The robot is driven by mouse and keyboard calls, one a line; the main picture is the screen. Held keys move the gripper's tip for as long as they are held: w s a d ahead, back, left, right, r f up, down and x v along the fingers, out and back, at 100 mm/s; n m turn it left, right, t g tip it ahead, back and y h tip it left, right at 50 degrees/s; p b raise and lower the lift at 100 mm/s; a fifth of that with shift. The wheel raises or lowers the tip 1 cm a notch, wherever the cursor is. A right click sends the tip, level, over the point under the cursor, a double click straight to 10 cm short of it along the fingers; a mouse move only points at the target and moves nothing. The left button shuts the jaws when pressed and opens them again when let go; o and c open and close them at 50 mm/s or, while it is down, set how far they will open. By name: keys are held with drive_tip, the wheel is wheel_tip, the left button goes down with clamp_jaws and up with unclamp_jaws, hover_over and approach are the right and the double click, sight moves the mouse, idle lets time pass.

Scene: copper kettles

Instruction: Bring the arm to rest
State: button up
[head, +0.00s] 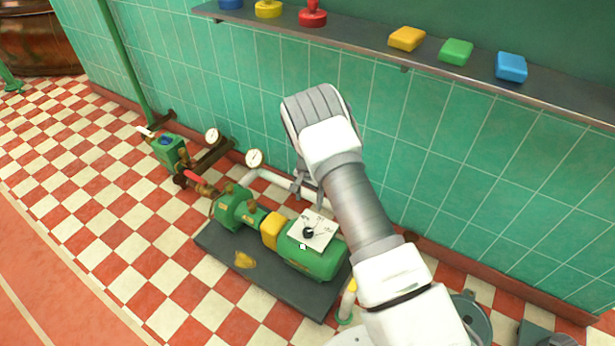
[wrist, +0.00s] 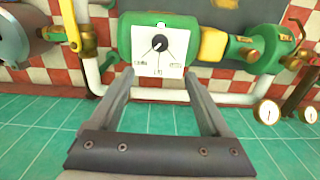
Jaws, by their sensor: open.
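My arm reaches in from the lower right of the head view. My gripper (head: 300,184) points down in front of the green tiled wall, partly hidden behind my wrist. In the wrist view, my gripper (wrist: 159,78) has its two fingers apart with nothing between them. Beyond the fingertips is a white dial plate (wrist: 158,67) with a black knob (wrist: 159,43), on a green motor (wrist: 135,31). The dial plate (head: 323,235) also shows in the head view, below and right of my gripper. I cannot tell how far the fingertips are from it.
The green pump set (head: 232,207) stands on a dark base (head: 294,292) on the checkered floor. Pipes and round gauges (head: 254,158) are near my gripper. A wall shelf (head: 360,38) above carries coloured blocks and knobs. A yellow-handled pipe (wrist: 78,30) stands beside the motor.

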drive_tip(key=s+d+r+n+t, duration=0.1)
drive_tip(key=s+d+r, duration=0.15)
drive_tip(key=r, duration=0.85)
drive_tip(key=s+d+r+n+t+y, duration=0.1)
drive_tip(key=s+r, duration=0.2)
drive_tip(key=r, duration=0.8)
drive_tip(key=s+d+r+n, duration=0.1)
drive_tip(key=s+d+r, duration=0.1)
drive_tip(key=r, duration=0.9)
drive_tip(key=s+d+r+n+t, duration=0.2)
drive_tip(key=s+d+r, duration=0.1)
drive_tip(key=s+r, duration=0.85)
drive_tip(key=s+d+n+t+h, duration=0.1)
drive_tip(key=s+d+n+t, duration=0.15)
drive_tip(key=s, duration=1.15)
wheel_tip(320, 180, up, 22)
drive_tip(key=p, duration=2.2)
drive_tip(key=shift+s+d+r+m+g, duration=0.25)
drive_tip(key=shift+m+g, duration=0.1)
drive_tip(key=shift+g, duration=0.1)
drive_tip(key=shift+f, duration=0.15)
